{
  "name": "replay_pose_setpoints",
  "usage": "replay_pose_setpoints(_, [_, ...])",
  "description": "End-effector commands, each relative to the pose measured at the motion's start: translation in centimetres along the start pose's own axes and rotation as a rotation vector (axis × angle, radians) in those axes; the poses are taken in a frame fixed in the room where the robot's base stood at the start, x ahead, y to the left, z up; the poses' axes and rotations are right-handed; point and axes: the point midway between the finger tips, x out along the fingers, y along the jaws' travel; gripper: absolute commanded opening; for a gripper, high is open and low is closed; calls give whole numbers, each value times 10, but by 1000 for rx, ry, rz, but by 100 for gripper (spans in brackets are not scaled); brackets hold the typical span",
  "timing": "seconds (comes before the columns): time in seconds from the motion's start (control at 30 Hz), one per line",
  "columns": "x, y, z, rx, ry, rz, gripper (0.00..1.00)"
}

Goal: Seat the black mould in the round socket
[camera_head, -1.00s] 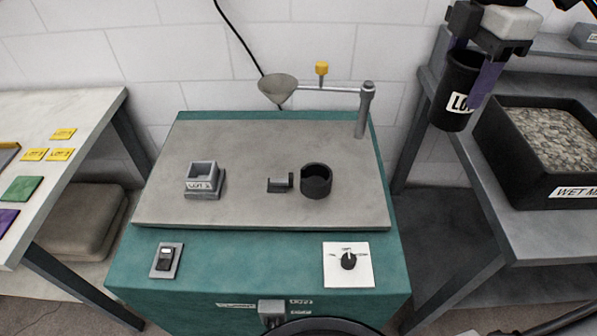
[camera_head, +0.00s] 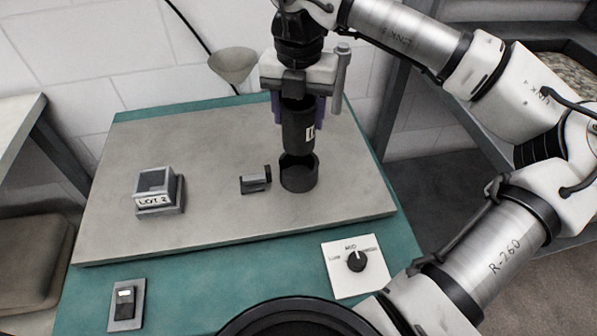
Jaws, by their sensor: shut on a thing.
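The black mould (camera_head: 297,130) is an upright dark cylinder with a white label on its right side. My gripper (camera_head: 298,108) is shut on it, with purple fingers at either side. The mould is over the round socket (camera_head: 299,178), a short black ring on the grey table plate. The mould's lower end overlaps the socket's rim in the picture. I cannot tell whether it is just above the rim or slightly inside it. The mould looks about upright and in line with the socket.
A grey square holder (camera_head: 158,192) marked LOT 2 is further left. A funnel (camera_head: 233,66) stands behind. A dial (camera_head: 356,261) and a switch (camera_head: 125,303) are on the teal front.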

Motion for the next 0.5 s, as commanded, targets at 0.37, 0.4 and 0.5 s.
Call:
replay_pose_setpoints(0.37, [54,0,0,0,2,0,28])
replay_pose_setpoints(0.4, [60,0,0,0,2,1,28])
replay_pose_setpoints(0.5, [78,0,-1,0,2,1,28])
